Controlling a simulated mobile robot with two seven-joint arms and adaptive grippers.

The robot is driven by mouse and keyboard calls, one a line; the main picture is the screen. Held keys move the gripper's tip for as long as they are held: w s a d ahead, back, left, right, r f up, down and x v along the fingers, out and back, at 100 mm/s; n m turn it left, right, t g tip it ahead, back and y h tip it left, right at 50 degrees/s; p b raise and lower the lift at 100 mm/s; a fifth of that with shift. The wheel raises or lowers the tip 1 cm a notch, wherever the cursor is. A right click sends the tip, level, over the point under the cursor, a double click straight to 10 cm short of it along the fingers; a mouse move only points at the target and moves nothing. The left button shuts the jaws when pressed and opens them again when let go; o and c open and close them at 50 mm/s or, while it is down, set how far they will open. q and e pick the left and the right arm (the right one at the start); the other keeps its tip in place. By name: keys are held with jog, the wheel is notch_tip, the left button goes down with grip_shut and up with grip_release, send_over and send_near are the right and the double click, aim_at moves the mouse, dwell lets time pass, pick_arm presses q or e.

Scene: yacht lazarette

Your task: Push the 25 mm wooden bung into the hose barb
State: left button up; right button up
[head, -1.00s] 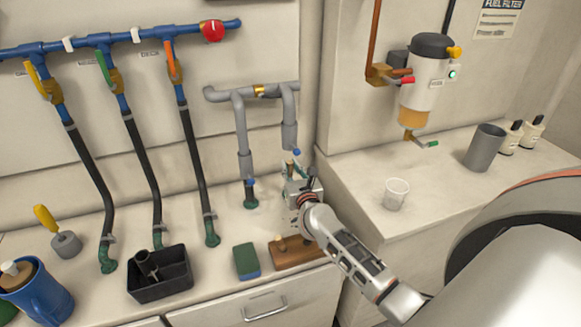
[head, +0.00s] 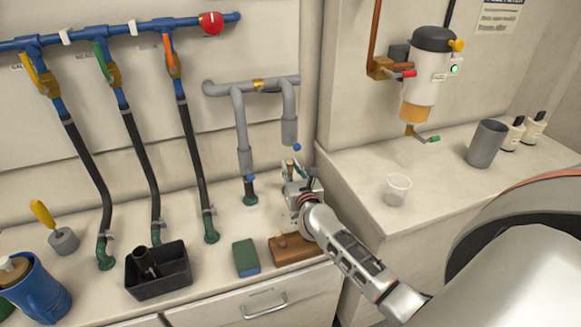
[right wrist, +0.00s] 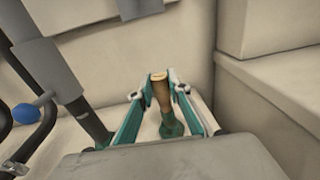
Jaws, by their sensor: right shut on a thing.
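The wooden bung (right wrist: 159,92) stands between the teal fingers of my right gripper (right wrist: 159,90), roughly upright with its pale top showing. The gripper is shut on it. A green hose barb (right wrist: 171,124) rises from the counter directly below the bung; they line up in the right wrist view, but I cannot tell how deep the bung sits. In the head view my right gripper (head: 291,168) is at the back of the counter, below the open end of a grey pipe, and it mostly hides the barb. My left gripper is not in view.
Left of the gripper another grey pipe (head: 243,150) comes down close to a green barb (head: 250,197). A wooden block (head: 300,250) with a peg, a green-and-blue sponge (head: 246,258) and a black tray (head: 172,278) lie in front. The right counter with a clear cup (head: 397,190) is higher.

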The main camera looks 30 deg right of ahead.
jog(key=shift+f+b, duration=0.3)
jog(key=shift+f, duration=0.2)
jog(key=o, duration=1)
jog(key=shift+s, duration=0.15)
jog(key=v, duration=1.1)
jog(key=shift+s+a+r, duration=0.1)
jog(key=shift+s+a, duration=0.05)
jog(key=shift+s, duration=0.25)
